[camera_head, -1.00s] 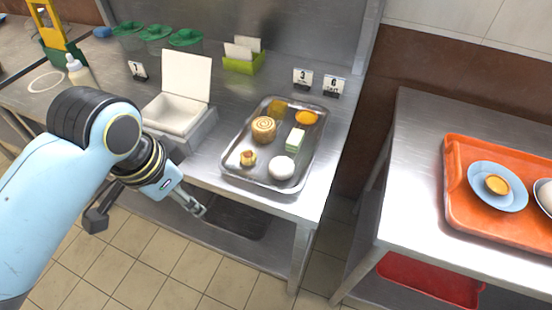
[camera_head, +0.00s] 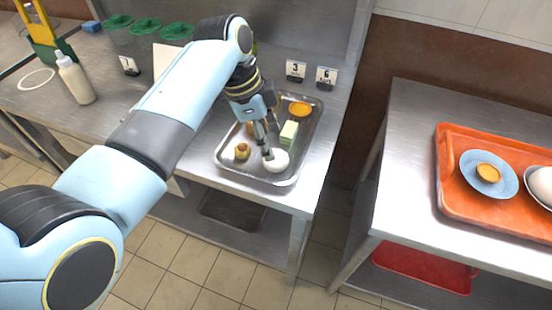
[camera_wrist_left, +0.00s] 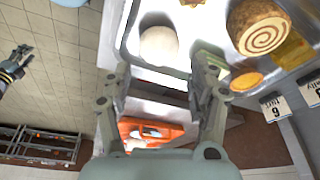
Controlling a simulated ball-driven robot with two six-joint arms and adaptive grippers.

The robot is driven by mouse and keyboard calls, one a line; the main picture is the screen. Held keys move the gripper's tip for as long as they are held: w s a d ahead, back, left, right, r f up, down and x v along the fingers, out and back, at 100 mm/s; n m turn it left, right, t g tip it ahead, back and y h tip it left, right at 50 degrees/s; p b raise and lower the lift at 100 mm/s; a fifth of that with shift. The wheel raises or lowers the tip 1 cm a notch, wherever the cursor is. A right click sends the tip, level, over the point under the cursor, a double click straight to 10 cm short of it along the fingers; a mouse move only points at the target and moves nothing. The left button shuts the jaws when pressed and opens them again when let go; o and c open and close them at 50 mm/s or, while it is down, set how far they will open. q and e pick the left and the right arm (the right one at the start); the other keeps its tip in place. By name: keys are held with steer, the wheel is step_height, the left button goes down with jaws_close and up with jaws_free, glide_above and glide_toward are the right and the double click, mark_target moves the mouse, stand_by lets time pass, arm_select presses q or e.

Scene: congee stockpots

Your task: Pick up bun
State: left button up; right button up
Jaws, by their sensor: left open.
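The white round bun (camera_head: 278,162) sits in the front right part of the metal tray (camera_head: 232,171). It also shows in the left wrist view (camera_wrist_left: 159,46), just beyond the fingertips. My left gripper (camera_head: 267,152) is above the tray with its fingers pointing down at the bun, partly covering it in the head view. In the left wrist view its fingers (camera_wrist_left: 161,78) are spread apart with nothing held between them. Whether a fingertip touches the bun I cannot tell. A dark gripper part, seemingly my right gripper (camera_wrist_left: 14,66), shows at the left edge of the wrist view.
An orange tray (camera_head: 447,187) with a blue plate (camera_head: 507,188) stands on the right table, across a gap.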

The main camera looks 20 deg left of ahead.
mark_target(281, 163)
arm_select(q)
steer(key=x, duration=0.6)
steer(key=shift+f, duration=0.15)
steer(key=c, duration=0.8)
steer(key=shift+o, duration=0.2)
